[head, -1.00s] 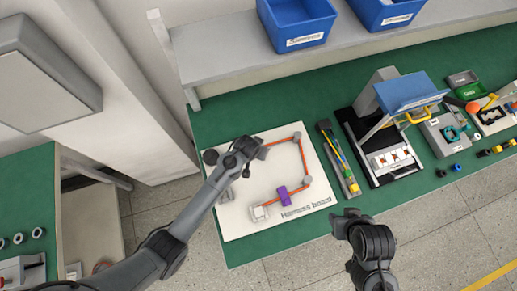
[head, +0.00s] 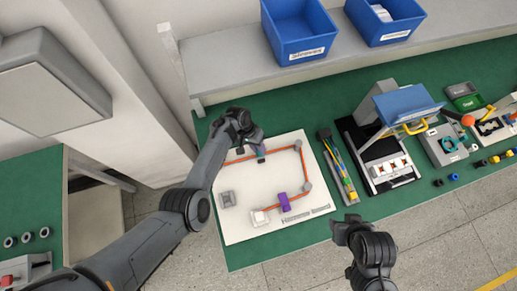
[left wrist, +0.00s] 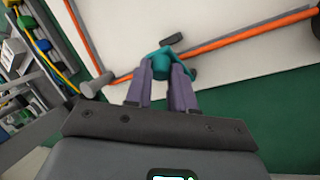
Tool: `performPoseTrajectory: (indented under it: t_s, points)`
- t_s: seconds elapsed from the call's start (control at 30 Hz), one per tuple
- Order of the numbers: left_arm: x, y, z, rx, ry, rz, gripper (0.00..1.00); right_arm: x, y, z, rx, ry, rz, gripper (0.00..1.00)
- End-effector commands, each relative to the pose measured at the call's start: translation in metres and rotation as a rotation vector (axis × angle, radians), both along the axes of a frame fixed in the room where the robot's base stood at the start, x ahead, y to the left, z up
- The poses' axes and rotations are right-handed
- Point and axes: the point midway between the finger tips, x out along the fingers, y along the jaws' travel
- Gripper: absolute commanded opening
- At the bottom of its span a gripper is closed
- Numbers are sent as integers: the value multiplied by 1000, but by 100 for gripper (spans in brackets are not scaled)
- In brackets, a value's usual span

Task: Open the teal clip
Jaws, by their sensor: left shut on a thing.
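The teal clip (left wrist: 167,62) sits at the orange cable, between the two fingertips of my left gripper (left wrist: 163,75). The gripper is shut on it; a dark tab of the clip sticks out beyond the fingers. In the head view my left gripper (head: 258,148) is at the upper left of the white harness board (head: 245,178), and the clip is mostly hidden there. The orange cable (head: 283,148) runs around the board past grey posts. My right gripper (head: 345,229) hangs in front of the bench, away from the board; its jaws cannot be made out.
A purple clip (head: 284,201) and a white connector (head: 260,218) are on the cable's lower run. A grey block (head: 227,199) is at the board's left. A tray of coloured tools (head: 338,168) and a fixture (head: 390,165) stand to the right. Blue bins (head: 300,30) are on the shelf.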

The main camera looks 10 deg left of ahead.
Motion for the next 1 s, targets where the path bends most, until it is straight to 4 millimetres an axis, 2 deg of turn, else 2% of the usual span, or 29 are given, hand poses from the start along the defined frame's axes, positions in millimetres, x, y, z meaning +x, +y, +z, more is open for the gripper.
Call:
performPoseTrajectory:
  t_s: [0.47, 0.5, 0.63, 1.0]
  points:
    - [1, 1, 0, -7, 16, 1, 0, 0, -2, -2, -8, 1, 6, 43]
    - [1, 1, 0, -7, 16, 1, 28, 0, -2, -2, -8, 1, 6, 43]
    - [1, 1, 0, -7, 16, 1, 48, 0, -2, -2, -8, 1, 6, 43]
    - [2, 2, 3, -7, 14, 2, 50, 0, -1, 0, -4, 0, 2, 43]
